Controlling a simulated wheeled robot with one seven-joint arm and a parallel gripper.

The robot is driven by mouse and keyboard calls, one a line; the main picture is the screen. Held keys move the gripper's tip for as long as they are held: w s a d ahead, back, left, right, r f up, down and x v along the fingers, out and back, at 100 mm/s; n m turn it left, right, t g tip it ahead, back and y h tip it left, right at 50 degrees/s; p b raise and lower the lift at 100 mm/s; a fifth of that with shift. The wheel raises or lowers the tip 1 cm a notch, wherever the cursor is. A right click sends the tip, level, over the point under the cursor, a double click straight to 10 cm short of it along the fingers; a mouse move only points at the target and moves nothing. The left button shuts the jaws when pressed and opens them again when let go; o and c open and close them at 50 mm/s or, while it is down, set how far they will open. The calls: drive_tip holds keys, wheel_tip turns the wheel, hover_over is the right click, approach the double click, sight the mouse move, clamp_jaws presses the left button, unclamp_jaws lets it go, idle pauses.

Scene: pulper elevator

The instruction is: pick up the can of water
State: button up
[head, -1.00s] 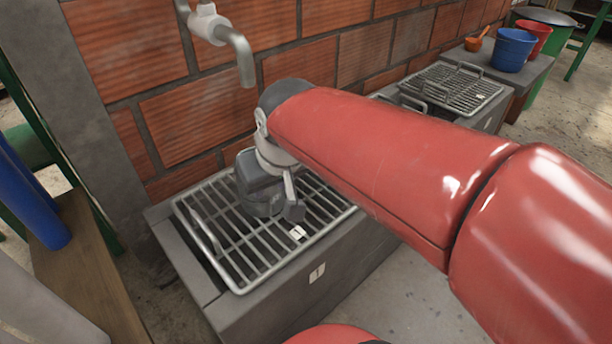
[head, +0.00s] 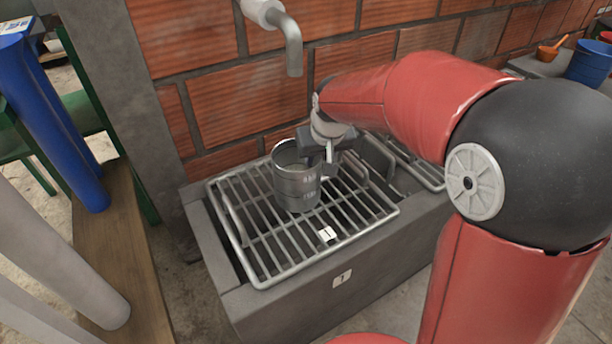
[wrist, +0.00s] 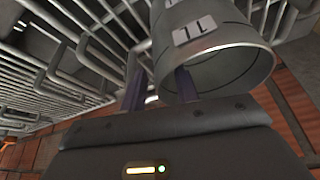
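The can (head: 297,188) is a grey metal cylinder, standing upright on the metal grate (head: 268,268) below the tap. In the wrist view the can (wrist: 222,35) shows its open rim and a white "1L" label. My gripper (head: 326,152) is at the can's upper right side, close to its rim. In the wrist view the two fingers of my gripper (wrist: 160,85) are apart. The right finger overlaps the can's mouth and the left one is outside the wall. Whether either touches the can is unclear. The water inside cannot be made out.
The tap (head: 292,45) hangs from the brick wall (head: 190,45) above and behind the can. A concrete basin (head: 345,275) holds the grate. A wooden bench (head: 135,265) is at left. A blue bucket (head: 590,65) and an orange scoop (head: 553,47) stand at far right.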

drive_tip(key=shift+x, duration=0.9)
drive_tip(key=shift+c, duration=0.3)
clamp_jaws()
drive_tip(key=shift+r, duration=0.15)
